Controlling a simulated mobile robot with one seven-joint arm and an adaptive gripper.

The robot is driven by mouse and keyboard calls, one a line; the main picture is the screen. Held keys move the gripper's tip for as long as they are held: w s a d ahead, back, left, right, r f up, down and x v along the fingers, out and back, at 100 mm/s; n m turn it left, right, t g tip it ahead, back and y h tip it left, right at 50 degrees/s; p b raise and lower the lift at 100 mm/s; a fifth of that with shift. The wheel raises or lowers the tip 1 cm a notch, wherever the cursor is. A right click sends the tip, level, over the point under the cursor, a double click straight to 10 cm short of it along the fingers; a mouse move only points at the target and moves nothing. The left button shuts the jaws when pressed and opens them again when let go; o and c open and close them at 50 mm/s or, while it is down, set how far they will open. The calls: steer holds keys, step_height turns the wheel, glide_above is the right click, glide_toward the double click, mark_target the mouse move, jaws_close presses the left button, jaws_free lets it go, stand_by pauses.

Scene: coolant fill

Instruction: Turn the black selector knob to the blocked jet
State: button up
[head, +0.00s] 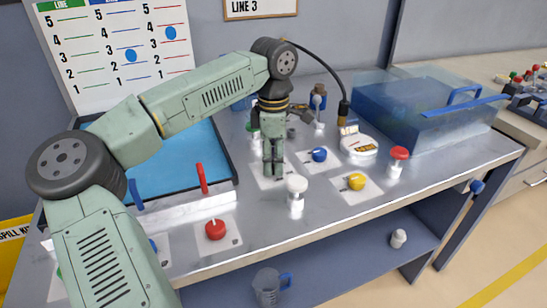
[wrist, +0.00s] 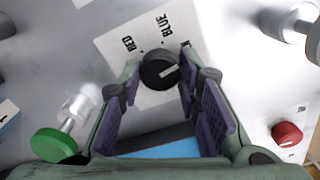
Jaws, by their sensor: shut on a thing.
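The black selector knob (wrist: 160,70) sits on a white plate (wrist: 113,47) printed RED and BLUE in the wrist view. The white line on its top points to the right and slightly up in that view, off to the right of the BLUE print. My gripper (wrist: 162,76) has its fingers on either side of the knob and is shut on it. In the head view my gripper (head: 274,170) points straight down at the bench, and its fingers hide the knob. I cannot tell which jet is blocked.
A white-topped post (head: 296,192) stands close in front of my gripper. Blue (head: 319,154), yellow (head: 357,181) and red (head: 215,229) knobs sit around it. A red-capped post (head: 397,160) and a clear blue tank (head: 425,112) are at right. A blue tray (head: 160,160) is at left.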

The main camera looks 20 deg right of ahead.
mark_target(273, 162)
steer(key=shift+m, duration=0.9)
steer(key=o, duration=1.1)
steer(key=shift+o, duration=0.2)
step_height(273, 162, up, 12)
